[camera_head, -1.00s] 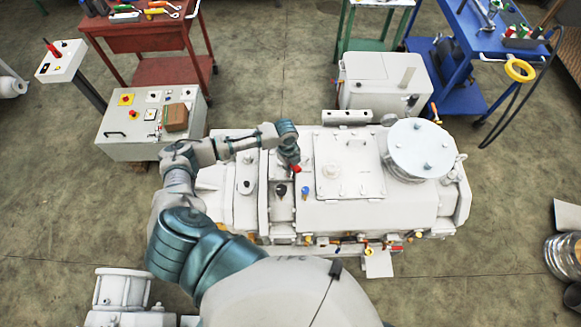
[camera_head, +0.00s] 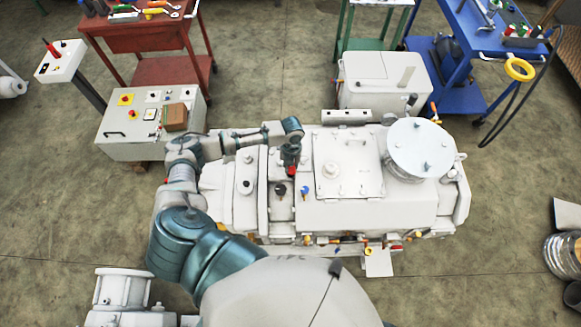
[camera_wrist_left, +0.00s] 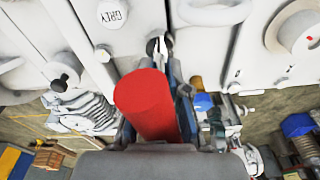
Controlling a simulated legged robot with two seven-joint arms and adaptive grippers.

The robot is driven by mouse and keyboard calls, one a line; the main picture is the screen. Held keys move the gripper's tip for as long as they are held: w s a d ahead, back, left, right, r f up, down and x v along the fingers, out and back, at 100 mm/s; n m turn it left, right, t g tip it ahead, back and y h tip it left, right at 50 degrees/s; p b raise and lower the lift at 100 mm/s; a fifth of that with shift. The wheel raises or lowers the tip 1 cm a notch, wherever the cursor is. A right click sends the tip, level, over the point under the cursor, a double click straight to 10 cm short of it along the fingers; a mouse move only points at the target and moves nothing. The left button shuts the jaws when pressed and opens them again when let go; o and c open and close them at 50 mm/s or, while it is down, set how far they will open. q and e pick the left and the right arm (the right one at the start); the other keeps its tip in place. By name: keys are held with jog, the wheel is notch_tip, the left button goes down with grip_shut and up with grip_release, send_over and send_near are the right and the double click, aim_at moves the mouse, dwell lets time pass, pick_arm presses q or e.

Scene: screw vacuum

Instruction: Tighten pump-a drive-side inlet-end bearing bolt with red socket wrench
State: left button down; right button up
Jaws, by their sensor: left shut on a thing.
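The red socket wrench (camera_head: 291,169) is held in my left gripper (camera_head: 291,154), over the left part of the white pump (camera_head: 350,213). In the left wrist view the wrench shows as a thick red cylinder (camera_wrist_left: 146,102) between the fingers (camera_wrist_left: 160,112). Just beyond its end is a small dark-and-light fitting (camera_wrist_left: 157,46) on the white housing. I cannot tell whether the wrench touches it or whether it is the bearing bolt. My right gripper is in neither view.
A dark knob (camera_head: 280,189) and a blue-topped fitting (camera_head: 305,190) stand on the pump near the wrench. A round white flange (camera_head: 419,147) rises at the right. A grey control box (camera_head: 128,142) stands left, a red cart (camera_head: 140,40) behind.

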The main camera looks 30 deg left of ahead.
pick_arm(q)
jog(key=shift+s+f, duration=0.15)
jog(key=shift+s, duration=0.05)
dwell(0.3)
jog(key=shift+w+r, duration=0.25)
jog(key=shift+r, duration=1.35)
